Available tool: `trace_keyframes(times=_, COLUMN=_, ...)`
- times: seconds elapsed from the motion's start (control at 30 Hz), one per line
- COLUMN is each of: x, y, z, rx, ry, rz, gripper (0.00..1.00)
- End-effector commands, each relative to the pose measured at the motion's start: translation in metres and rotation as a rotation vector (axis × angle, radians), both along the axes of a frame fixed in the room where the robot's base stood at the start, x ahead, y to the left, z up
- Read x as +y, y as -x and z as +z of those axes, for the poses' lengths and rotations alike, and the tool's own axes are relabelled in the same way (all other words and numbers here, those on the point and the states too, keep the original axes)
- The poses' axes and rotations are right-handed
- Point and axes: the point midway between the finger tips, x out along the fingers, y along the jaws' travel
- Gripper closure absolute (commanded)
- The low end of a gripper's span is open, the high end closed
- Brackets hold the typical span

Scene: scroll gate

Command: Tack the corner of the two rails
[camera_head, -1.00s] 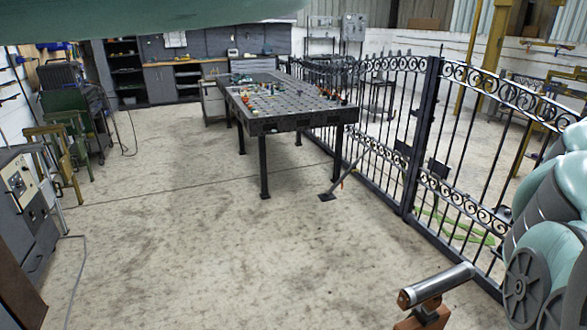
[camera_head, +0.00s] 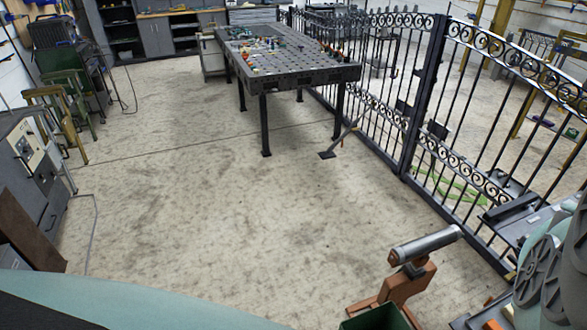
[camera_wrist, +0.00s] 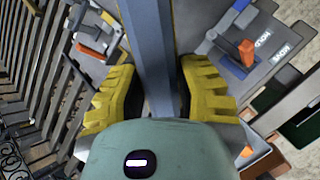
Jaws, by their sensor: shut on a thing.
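In the wrist view my gripper (camera_wrist: 157,95) has two ribbed yellow fingers, shut on a long blue-grey bar (camera_wrist: 153,40). The bar runs from between the fingers up past the top edge; its lower end is hidden behind my wrist housing. It looks like one of the rails, but I cannot be sure. A second rail and the corner cannot be made out. Orange-handled fixtures stand on either side of the bar, one at the right (camera_wrist: 247,52) and one at the left (camera_wrist: 90,52). The gripper is outside the head view.
A grey plate (camera_wrist: 240,25) in the wrist view is marked "HOLD" and "MOVE". In the head view, a metal cylinder on an orange stand (camera_head: 405,285), a green box (camera_head: 375,319) and a dark bench (camera_head: 515,215) are near. A black scroll gate (camera_head: 425,100) runs along the right. Open floor lies mid-left.

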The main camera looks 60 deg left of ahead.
Motion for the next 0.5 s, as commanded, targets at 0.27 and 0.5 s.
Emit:
trace_keyframes(times=0.27, x=-0.025, y=0.023, z=-0.005, rx=0.045, ry=0.083, rz=0.094, gripper=1.00)
trace_keyframes(times=0.5, x=-0.040, y=0.035, z=-0.006, rx=0.064, ry=0.125, rz=0.142, gripper=1.00)
